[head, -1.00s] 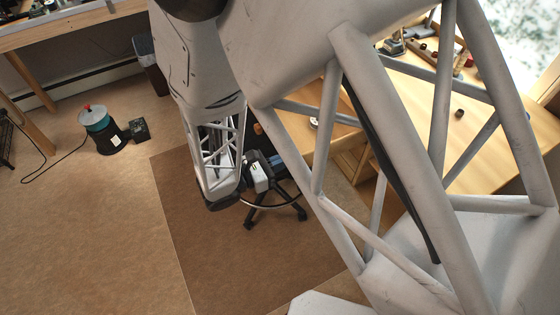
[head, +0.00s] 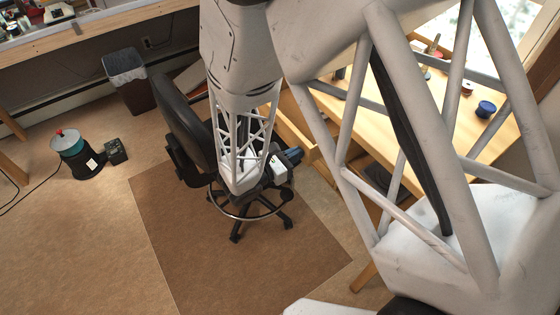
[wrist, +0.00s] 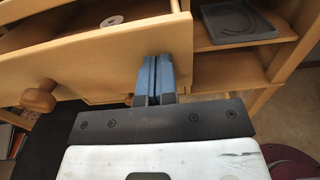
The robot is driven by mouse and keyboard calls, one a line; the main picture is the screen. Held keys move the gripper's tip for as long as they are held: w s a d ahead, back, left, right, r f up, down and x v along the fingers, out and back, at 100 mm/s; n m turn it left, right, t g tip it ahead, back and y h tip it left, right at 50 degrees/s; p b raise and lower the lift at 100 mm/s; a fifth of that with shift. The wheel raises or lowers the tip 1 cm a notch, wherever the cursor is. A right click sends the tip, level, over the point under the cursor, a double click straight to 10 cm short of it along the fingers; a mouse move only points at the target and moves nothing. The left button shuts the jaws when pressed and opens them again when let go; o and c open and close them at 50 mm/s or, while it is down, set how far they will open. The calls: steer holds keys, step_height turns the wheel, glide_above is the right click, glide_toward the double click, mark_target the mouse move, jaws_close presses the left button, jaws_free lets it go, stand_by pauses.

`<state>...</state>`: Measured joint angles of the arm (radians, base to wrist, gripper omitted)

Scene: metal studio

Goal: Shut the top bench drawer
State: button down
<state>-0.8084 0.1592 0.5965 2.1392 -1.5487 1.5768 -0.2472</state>
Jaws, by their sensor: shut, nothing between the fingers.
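The top bench drawer (wrist: 95,65) is pulled out in the wrist view, with its light wood front facing me. A round wooden knob (wrist: 38,97) is on that front at the left. A pale disc (wrist: 112,20) lies inside the drawer. My gripper (wrist: 158,62) has its blue fingers together and empty, at the right part of the drawer front; I cannot tell whether they touch it. In the head view my gripper (head: 291,155) is beside the open drawer (head: 294,128), which my arm partly hides.
The bench top (head: 500,150) holds a blue spool (head: 486,109). A black chair (head: 185,115) stands close to my forearm. Open shelves with a dark tray (wrist: 235,22) are right of the drawer.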

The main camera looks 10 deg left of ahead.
steer(key=x, duration=1.4)
steer(key=shift+d, duration=0.1)
steer(key=shift+w+d, duration=0.15)
steer(key=shift+w, duration=0.1)
steer(key=shift+w, duration=0.1)
steer(key=v, duration=1.4)
steer(key=shift+s+a, duration=0.2)
steer(key=shift+s, duration=0.15)
stand_by(0.3)
